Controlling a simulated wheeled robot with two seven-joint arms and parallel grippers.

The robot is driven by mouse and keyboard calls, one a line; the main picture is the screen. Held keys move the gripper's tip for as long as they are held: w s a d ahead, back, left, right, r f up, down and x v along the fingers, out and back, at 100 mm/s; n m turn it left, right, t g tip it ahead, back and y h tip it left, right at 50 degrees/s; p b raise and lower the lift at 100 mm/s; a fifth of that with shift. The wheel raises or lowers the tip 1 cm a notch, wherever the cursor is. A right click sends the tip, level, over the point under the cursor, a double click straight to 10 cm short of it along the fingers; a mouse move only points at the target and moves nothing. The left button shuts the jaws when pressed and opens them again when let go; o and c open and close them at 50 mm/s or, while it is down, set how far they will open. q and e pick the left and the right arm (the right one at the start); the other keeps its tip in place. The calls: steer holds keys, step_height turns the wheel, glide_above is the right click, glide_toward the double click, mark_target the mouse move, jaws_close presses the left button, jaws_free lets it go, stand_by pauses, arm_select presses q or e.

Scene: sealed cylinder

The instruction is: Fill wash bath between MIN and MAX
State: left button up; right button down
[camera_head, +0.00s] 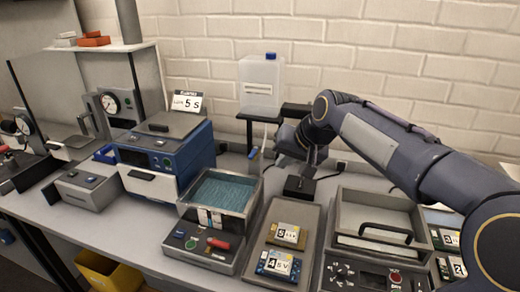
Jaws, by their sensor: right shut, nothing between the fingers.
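The wash bath (232,211) is an open box with blue-green liquid (222,192) in it. A pale label with dark marks (210,217) is on its front wall, but the MIN and MAX lines are too small to read. A translucent jug (261,90) with a blue cap stands on a black stand (246,121) behind the bath. My right gripper (290,152) is shut and empty, behind and right of the bath, above a small black box (300,188). Its fingertips are hard to make out, and I cannot tell whether it touches the box. My left gripper is out of view.
A panel with a red switch (218,243) sits before the bath. A tray with number cards (286,236) and a lidded machine (379,232) stand to the right. A blue-white machine (165,160) stands left. A yellow bin (105,272) is below the bench edge.

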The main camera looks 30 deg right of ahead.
mark_target(253, 153)
steer(key=w+d+r+m, duration=0.1)
steer(key=w+d+r, duration=0.1)
steer(key=w+d, duration=0.2)
steer(key=shift+w+d+h, duration=0.2)
steer(key=shift+d+h, duration=0.1)
steer(key=shift+d, duration=0.2)
steer(key=shift+f, duration=0.1)
steer(key=w+f+p, duration=0.1)
steer(key=w+f, duration=0.1)
steer(key=w, duration=0.1)
steer(key=w+a+f+p, duration=0.1)
steer(key=w+f, duration=0.1)
steer(key=f, duration=0.1)
steer(key=w+a+f+p, duration=0.1)
steer(key=w+f, duration=0.1)
steer(key=w, duration=0.1)
steer(key=shift+w+a+f, duration=0.25)
steer(key=shift+w+f, duration=0.05)
steer(key=shift+f, duration=0.05)
steer(key=shift+w+a+f, duration=0.1)
steer(key=shift+w+a, duration=0.05)
steer(key=shift+w, duration=0.05)
